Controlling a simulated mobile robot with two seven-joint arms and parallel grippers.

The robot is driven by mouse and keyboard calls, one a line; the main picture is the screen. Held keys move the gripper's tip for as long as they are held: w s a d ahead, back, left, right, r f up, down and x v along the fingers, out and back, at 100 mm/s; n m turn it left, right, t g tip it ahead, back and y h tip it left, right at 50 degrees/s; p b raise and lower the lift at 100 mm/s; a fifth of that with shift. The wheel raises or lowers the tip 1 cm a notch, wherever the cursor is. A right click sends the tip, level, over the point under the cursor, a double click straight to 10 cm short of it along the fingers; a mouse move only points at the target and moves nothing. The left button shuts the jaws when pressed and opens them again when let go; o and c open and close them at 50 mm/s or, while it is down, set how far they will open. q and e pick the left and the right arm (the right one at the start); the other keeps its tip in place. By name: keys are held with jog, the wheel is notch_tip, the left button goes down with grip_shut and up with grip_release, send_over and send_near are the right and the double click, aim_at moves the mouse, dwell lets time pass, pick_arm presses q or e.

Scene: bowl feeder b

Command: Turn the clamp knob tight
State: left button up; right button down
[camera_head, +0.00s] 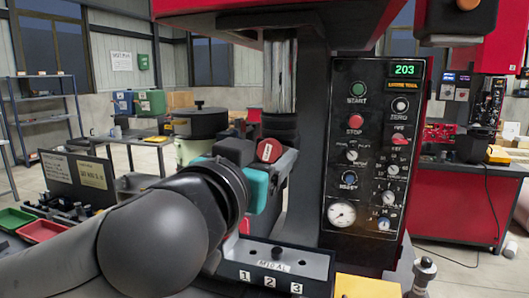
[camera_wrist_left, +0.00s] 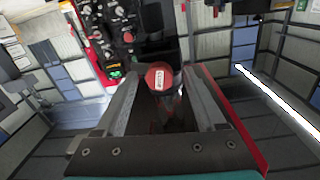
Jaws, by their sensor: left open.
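The clamp knob (camera_head: 269,151) is a red round knob with a small white label, in front of the machine's column in the head view. In the left wrist view the red knob (camera_wrist_left: 158,76) lies between the far ends of the two fingers. My left gripper (camera_wrist_left: 166,98) is open, with its fingers on either side of the knob and a visible gap to them. In the head view my teal and black left gripper (camera_head: 262,175) reaches in from the left, and its wrist hides part of the machine. My right gripper is not in view.
A control panel (camera_head: 365,150) with buttons, dials and a green display reading 203 stands right of the knob. A dark block marked 1, 2, 3 (camera_head: 275,268) and a yellow block (camera_head: 366,287) sit in front. Green and red trays (camera_head: 41,231) are at left.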

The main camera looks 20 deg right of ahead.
pick_arm(q)
jog(key=shift+c, duration=0.4)
jog(key=shift+c, duration=0.8)
grip_shut()
